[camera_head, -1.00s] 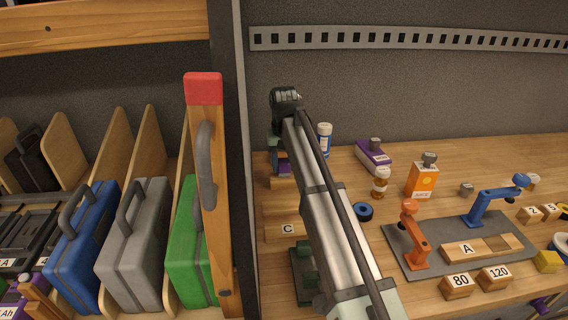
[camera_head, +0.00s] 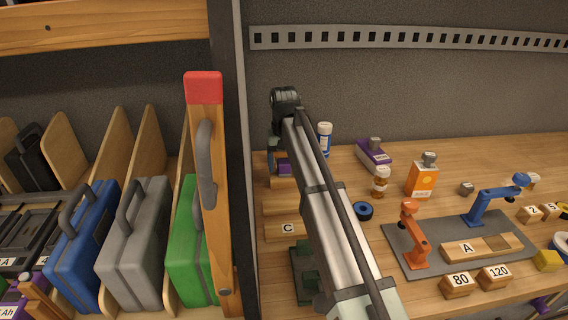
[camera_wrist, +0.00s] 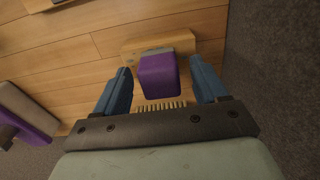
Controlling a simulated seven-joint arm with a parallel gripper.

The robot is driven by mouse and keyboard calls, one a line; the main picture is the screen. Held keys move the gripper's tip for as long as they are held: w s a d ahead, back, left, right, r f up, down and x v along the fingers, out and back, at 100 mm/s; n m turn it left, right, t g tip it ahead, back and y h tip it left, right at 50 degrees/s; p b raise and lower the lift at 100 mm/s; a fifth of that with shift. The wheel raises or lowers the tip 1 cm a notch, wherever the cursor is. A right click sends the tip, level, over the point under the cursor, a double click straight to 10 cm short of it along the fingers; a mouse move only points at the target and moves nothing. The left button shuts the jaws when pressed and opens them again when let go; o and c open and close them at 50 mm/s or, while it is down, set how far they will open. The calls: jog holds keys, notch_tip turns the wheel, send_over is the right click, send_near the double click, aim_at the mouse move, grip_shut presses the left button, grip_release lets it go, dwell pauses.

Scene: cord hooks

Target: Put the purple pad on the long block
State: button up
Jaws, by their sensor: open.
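The purple pad (camera_wrist: 158,78) has a grey strip along its far edge. In the wrist view it appears between the two blue fingers of my gripper (camera_wrist: 160,72), with a gap on each side. A pale wooden block (camera_wrist: 207,48) shows under and beyond it, and the pad appears to rest there. In the head view the purple pad (camera_head: 285,168) is partly hidden by my gripper (camera_head: 277,150) and arm. My gripper is open. Wooden blocks lie in front of it, including one marked C (camera_head: 287,231); I cannot tell which is the long block.
A purple tool with a grey top (camera_head: 374,155), a blue-and-white bottle (camera_head: 324,140), a brown bottle (camera_head: 380,182) and a blue tape roll (camera_head: 363,211) stand to the right. An upright divider (camera_head: 238,150) borders the bench's left side. A pale bristle row (camera_wrist: 160,105) shows near my gripper.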

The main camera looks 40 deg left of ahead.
aim_at(284, 161)
notch_tip(284, 161, up, 12)
dwell(0.5)
